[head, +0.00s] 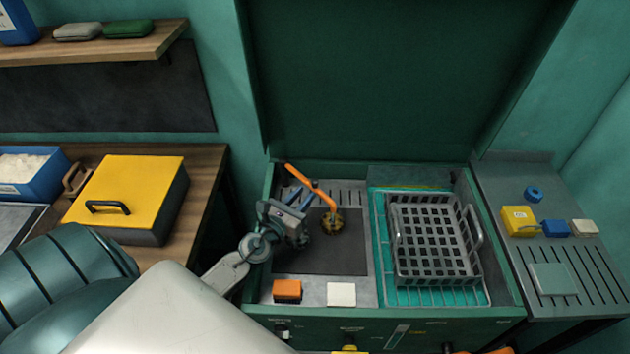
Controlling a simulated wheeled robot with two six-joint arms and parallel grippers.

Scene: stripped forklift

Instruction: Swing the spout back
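The spout (301,177) is an orange bent tube on a round brass-coloured base (332,222). It stands at the back of the left half of the green machine bay and points up and to the left, towards the back wall. My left gripper (306,190) reaches in from the left. Its two blue fingers show a gap between them, and their tips are at the middle of the spout. I cannot tell if they touch or clasp the tube. My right gripper does not show.
A grey basket (435,240) stands on a teal rack to the right of the spout. An orange block (287,291) and a white block (341,294) lie at the bay's front edge. A raised green lid (400,80) stands behind. A side shelf (590,280) holds small items.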

